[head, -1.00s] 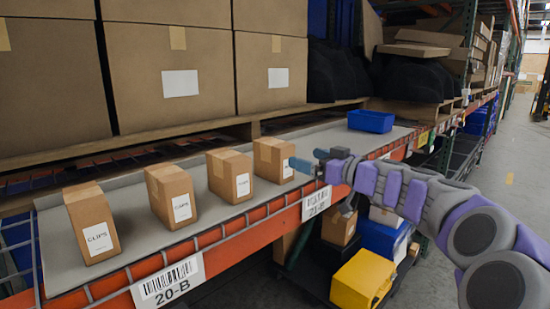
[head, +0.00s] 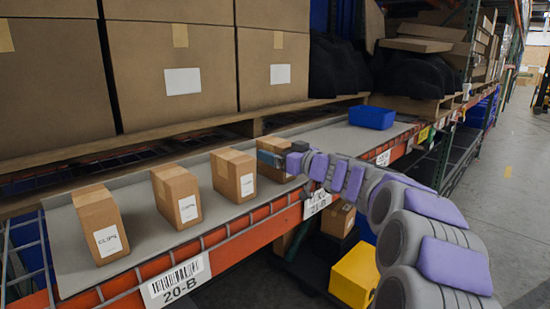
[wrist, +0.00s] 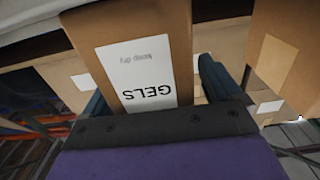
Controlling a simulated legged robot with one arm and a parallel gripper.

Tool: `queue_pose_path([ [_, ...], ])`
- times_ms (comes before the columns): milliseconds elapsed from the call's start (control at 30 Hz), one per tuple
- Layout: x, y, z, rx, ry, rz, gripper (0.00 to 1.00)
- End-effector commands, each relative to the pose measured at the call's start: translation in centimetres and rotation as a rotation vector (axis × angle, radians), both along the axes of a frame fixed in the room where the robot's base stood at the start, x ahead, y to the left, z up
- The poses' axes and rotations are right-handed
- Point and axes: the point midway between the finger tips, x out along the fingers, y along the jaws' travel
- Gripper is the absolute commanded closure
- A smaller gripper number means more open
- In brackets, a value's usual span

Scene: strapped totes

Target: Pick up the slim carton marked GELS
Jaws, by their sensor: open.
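The slim carton marked GELS (wrist: 178,25) fills the upper middle of the wrist view, with its white label upside down. In the head view it is the rightmost carton (head: 270,174) in the row on the grey shelf, partly covered by my gripper. My gripper (head: 272,157) is open at the label side of this carton. In the wrist view the blue fingers (wrist: 155,82) stand on either side of the carton's near end. I cannot tell whether they touch it.
Another carton (head: 233,176) stands just left, then a third (head: 176,197) and one marked CLIPS (head: 101,225). A blue bin (head: 371,117) sits farther right on the shelf (head: 330,138). Large boxes (head: 175,75) stand behind. A yellow bin (head: 355,272) is below.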

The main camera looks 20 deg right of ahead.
Motion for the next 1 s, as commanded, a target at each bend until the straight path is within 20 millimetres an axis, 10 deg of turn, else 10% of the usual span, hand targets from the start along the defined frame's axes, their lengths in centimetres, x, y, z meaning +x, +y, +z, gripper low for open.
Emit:
queue_pose_path([
  [167, -0.03, -0.36, -0.03, 0.003, -0.001, -0.001, 0.08],
  [867, -0.01, -0.15, -0.02, 0.002, 0.0, -0.001, 0.76],
  [1000, -0.03, -0.26, 0.02, 0.003, -0.001, -0.001, 0.76],
])
